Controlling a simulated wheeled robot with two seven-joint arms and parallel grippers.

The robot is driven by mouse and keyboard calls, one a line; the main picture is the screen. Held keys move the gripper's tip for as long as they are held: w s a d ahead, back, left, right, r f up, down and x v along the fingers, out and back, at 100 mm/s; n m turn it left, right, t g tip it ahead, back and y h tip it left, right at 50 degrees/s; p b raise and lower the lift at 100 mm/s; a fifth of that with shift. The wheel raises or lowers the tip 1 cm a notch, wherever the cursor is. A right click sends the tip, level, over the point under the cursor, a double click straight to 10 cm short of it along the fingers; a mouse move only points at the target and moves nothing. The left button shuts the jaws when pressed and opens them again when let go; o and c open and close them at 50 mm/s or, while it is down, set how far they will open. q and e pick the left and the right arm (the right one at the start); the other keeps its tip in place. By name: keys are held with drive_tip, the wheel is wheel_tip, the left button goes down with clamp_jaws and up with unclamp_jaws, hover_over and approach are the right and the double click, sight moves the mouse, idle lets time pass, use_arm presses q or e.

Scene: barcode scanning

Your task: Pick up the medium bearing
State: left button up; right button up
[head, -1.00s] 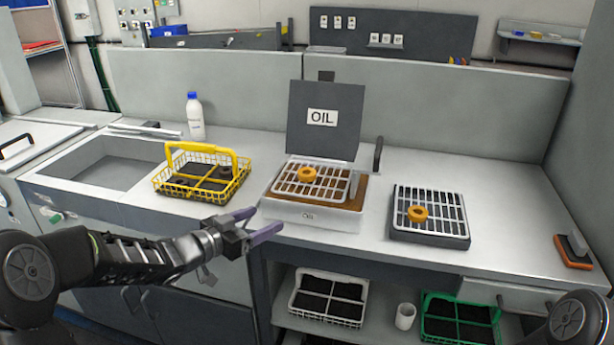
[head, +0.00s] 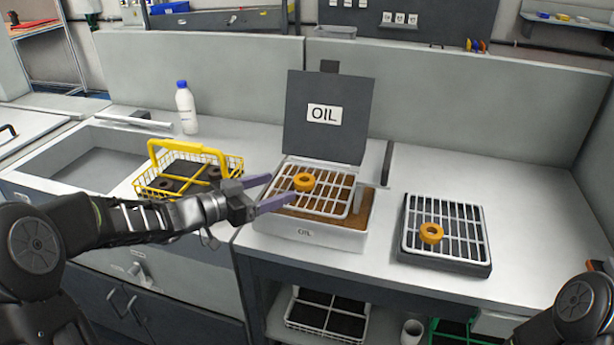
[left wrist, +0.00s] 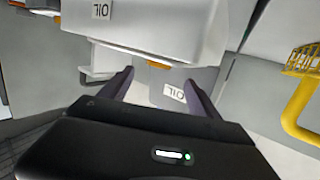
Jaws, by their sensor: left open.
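An orange bearing ring (head: 304,181) lies on the white grid over the oil tray (head: 310,235), below its raised lid marked OIL. A similar orange ring (head: 431,233) lies on the grid of the dark tray at right. Dark rings (head: 203,176) sit in the yellow basket, partly hidden by my arm. I cannot tell by size which bearing is the medium one. My left gripper (head: 280,190) is open and empty, its fingertips just left of the ring on the oil tray. The left wrist view shows its two spread fingers (left wrist: 158,88). My right gripper is out of view.
The yellow basket (head: 150,190) stands left of the oil tray, behind my left arm. The dark tray (head: 440,258) stands to the right. A white bottle (head: 186,108) is at the back. Baskets and a cup sit below.

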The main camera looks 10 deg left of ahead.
sight(301, 181)
use_arm(q)
drive_tip(key=shift+s, duration=0.15)
drive_tip(key=shift+x, duration=1.35)
drive_tip(key=x, duration=0.5)
drive_tip(key=shift+d+f+p, duration=0.1)
drive_tip(key=shift+d+p, duration=0.05)
drive_tip(key=shift+p, duration=0.15)
drive_tip(key=shift+c, duration=0.4)
clamp_jaws()
